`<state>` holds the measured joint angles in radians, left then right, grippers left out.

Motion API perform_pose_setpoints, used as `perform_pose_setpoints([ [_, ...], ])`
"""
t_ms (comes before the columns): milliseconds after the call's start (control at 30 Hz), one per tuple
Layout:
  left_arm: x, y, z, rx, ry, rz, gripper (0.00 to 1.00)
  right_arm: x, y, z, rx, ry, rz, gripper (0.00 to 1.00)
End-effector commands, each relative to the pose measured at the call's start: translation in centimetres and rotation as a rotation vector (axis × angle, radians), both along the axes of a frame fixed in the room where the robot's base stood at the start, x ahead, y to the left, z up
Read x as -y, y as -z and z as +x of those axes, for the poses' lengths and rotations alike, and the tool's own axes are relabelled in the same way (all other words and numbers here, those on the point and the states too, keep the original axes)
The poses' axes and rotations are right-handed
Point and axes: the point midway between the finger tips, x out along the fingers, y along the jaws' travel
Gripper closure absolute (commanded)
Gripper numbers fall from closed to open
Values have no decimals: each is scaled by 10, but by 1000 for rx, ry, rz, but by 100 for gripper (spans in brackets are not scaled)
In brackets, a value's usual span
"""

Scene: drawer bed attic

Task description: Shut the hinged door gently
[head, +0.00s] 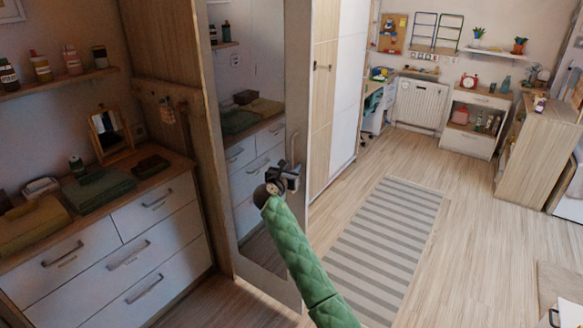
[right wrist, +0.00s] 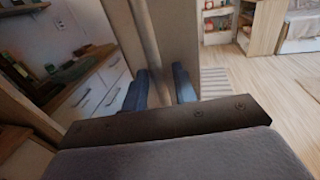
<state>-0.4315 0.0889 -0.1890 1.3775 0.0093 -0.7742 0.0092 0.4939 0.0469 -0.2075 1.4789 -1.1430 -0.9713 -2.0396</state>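The hinged door (head: 297,80) is a tall pale panel with a mirror (head: 250,75) on its face. It stands ajar, swung out over the wood floor. A slim vertical handle (head: 294,146) sits near its right edge. My right gripper (head: 285,177), on the green-sleeved arm, is at the door's right part, by the handle's lower end. Contact with the handle cannot be made out. My left gripper is not in view.
A white dresser (head: 130,245) with folded cloths and a small mirror stands left of the door. A tall wardrobe (head: 345,90) stands behind it. A striped rug (head: 385,235) lies right of the door. The floor (head: 470,215) around the rug is mostly clear.

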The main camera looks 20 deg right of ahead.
Motion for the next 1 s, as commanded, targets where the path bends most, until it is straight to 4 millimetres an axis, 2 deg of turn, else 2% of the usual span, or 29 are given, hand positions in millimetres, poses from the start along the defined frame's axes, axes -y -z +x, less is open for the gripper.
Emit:
perform_pose_setpoints([
  [67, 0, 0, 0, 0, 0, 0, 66, 0, 0, 0, 0, 0, 0, 72],
  [100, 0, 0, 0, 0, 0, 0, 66, 0, 0, 0, 0, 0, 0, 76],
  [233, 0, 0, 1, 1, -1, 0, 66, 0, 0, 0, 0, 0, 0, 100],
  [500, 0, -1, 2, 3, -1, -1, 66, 1, 0, 0, 0, -2, 0, 100],
  [667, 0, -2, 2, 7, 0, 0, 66, 10, -2, 5, 0, -20, -3, 100],
  [867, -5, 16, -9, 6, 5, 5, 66, 36, -4, 23, 0, -85, -4, 100],
  [1000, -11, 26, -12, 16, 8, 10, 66, 63, -5, 43, 0, -153, -6, 100],
])
